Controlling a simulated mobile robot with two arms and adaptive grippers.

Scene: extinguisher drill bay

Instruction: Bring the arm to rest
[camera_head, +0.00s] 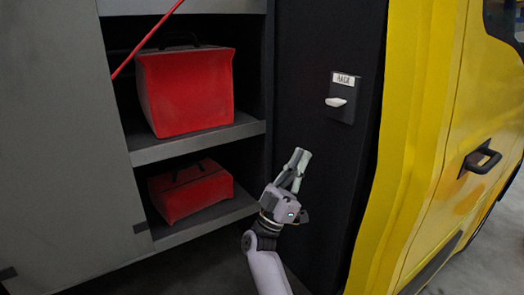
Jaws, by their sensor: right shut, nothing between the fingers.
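My right gripper (297,163) is in the lower middle of the head view, its arm coming up from the bottom edge. Its light fingers are shut and empty, pointing up in front of the dark panel. It appears apart from the white switch lever (336,102) on a dark plate, which is above and to the right of it. A small label (344,79) reading "RACK" is above the lever. My left gripper is not in view.
A large red case (187,92) stands on the upper shelf (200,141); a smaller red case (190,192) stands on the lower one. A red line crosses the top left. A yellow vehicle body (420,120) with a black door handle (481,160) fills the right. Grey floor shows at lower right.

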